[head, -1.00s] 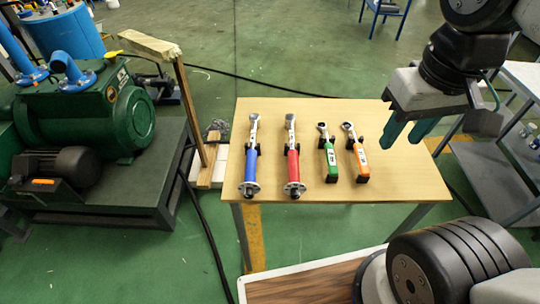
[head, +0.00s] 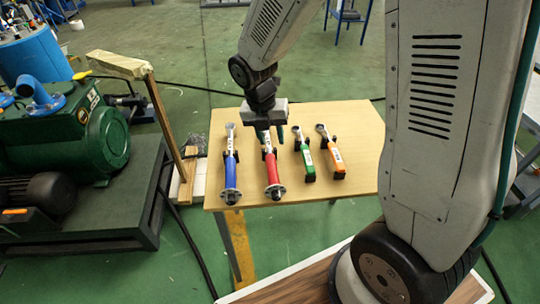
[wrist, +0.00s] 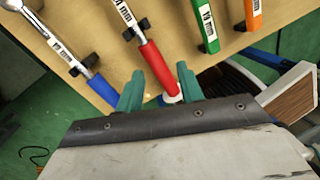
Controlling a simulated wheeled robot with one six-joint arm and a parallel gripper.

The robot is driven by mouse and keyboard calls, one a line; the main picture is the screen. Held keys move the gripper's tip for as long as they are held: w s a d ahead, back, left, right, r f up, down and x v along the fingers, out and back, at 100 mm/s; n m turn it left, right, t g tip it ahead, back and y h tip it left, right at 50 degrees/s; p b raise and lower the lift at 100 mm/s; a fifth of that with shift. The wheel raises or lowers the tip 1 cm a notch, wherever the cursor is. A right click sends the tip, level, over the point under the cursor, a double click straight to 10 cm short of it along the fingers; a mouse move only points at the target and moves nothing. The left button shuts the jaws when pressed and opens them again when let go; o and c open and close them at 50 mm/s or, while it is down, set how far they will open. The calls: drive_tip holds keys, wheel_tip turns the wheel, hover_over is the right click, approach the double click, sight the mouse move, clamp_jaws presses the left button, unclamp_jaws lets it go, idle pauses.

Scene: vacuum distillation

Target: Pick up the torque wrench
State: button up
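Several wrenches lie in a row on a wooden table, handles toward the near edge. The red-handled torque wrench (head: 272,170) is second from the left, with the long blue-handled one (head: 231,170) to its left. My gripper (head: 271,137) points down over the upper part of the red wrench and hides its head. In the wrist view my gripper (wrist: 160,88) is open, with teal fingers on either side of the line of the red handle (wrist: 157,64). Nothing is held between them. I cannot tell the exact height of the fingers above it.
A shorter green tool (head: 306,160) and an orange one (head: 333,158) lie to the right on the table (head: 358,130), each on black holders. A green pump (head: 60,135) on a dark stand and a wooden post (head: 168,128) are at left.

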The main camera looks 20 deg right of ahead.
sight(270, 159)
drive_tip(key=f+n, duration=0.2)
drive_tip(key=w+f+n, duration=0.1)
drive_tip(key=f, duration=0.1)
drive_tip(key=shift+a, duration=0.3)
drive_tip(key=f, duration=0.4)
drive_tip(key=s+f, duration=0.1)
drive_tip(key=f, duration=0.2)
drive_tip(key=shift+d, duration=0.4)
clamp_jaws()
